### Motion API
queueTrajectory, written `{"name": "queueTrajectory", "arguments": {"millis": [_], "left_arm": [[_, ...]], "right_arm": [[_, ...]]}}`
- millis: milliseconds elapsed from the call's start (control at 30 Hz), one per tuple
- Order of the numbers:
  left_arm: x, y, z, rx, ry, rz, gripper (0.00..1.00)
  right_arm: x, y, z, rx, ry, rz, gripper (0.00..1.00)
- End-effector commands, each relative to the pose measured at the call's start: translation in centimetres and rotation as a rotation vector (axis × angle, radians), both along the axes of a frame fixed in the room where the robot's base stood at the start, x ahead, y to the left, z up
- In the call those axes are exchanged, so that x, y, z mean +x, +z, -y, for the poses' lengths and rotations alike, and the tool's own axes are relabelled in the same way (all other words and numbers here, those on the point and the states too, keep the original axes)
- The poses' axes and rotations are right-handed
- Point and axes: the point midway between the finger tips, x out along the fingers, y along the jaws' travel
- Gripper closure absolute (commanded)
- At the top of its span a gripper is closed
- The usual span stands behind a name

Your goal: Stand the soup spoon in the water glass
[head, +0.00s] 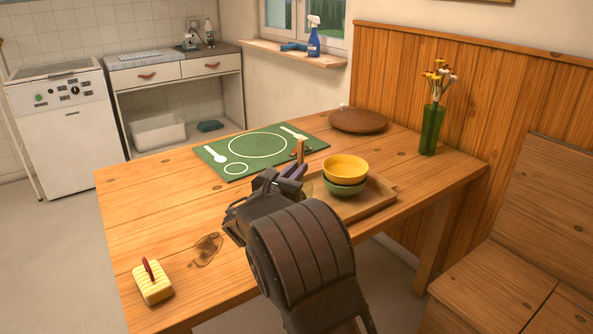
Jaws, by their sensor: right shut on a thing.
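My right gripper (292,171) reaches in from the bottom and is over the table beside the wooden tray. It is shut on a thin, light-wood piece (301,146) that rises upright from its fingertips. Its lower part is hidden by the gripper, so I cannot tell if it is the soup spoon. I cannot make out the water glass. The green placemat (210,158) lies just beyond, with white plate, cutlery and small circle shapes on it. My left gripper is not in view.
A yellow bowl (346,165) sits in a green bowl (344,188) on the wooden tray (378,201). A round brown board (358,121) and a green flower vase (431,130) stand behind. The table's left side is clear.

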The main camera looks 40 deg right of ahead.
Motion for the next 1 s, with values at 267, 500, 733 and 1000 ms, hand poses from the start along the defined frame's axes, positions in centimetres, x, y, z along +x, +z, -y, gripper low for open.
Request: {"name": "queueTrajectory", "arguments": {"millis": [267, 500, 733, 1000], "left_arm": [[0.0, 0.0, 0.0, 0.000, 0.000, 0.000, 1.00], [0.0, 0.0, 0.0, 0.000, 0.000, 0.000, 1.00], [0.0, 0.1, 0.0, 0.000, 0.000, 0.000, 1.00], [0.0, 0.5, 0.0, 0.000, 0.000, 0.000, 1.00]], "right_arm": [[0.0, 0.0, 0.0, 0.000, 0.000, 0.000, 0.66], [0.0, 0.0, 0.0, 0.000, 0.000, 0.000, 0.61], [-0.4, 0.0, -0.9, 0.001, 0.002, 0.000, 0.61], [-2.4, 0.0, -4.5, 0.002, 0.003, 0.000, 0.61]]}}
